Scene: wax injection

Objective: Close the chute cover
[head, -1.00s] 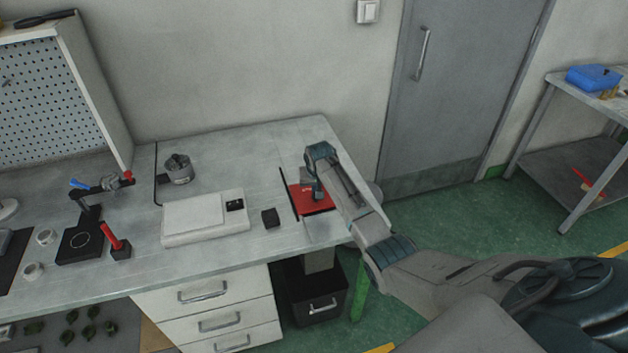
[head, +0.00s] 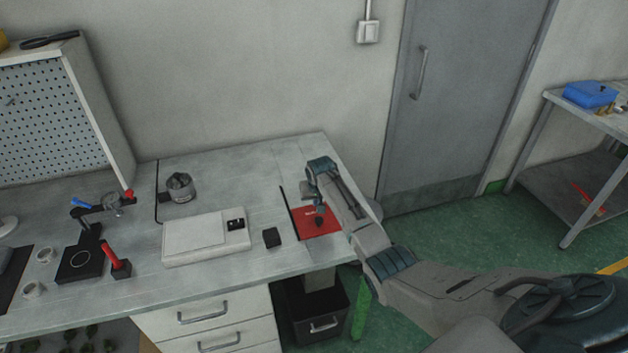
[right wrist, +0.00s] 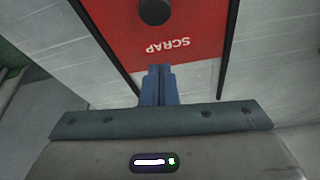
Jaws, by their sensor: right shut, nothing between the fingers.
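The chute cover is a flat red panel (head: 308,226) marked SCRAP, with a black knob (head: 320,222). It lies at the right end of the bench. In the right wrist view the red cover (right wrist: 200,22) sits between two dark rails, and its knob (right wrist: 154,10) is at the top edge. No open hole shows there, but part of the cover is out of frame. My right gripper (head: 307,196) is above the cover, clear of the knob. In the right wrist view its blue fingers (right wrist: 158,82) are shut and empty, in front of the cover's lettered edge. My left gripper is not in view.
A dark bin (head: 318,312) stands under the bench below the cover. A small black block (head: 271,238) and a white scale (head: 205,238) are left of the cover. A metal pot (head: 180,188) stands farther back. The bench behind the scale is mostly clear.

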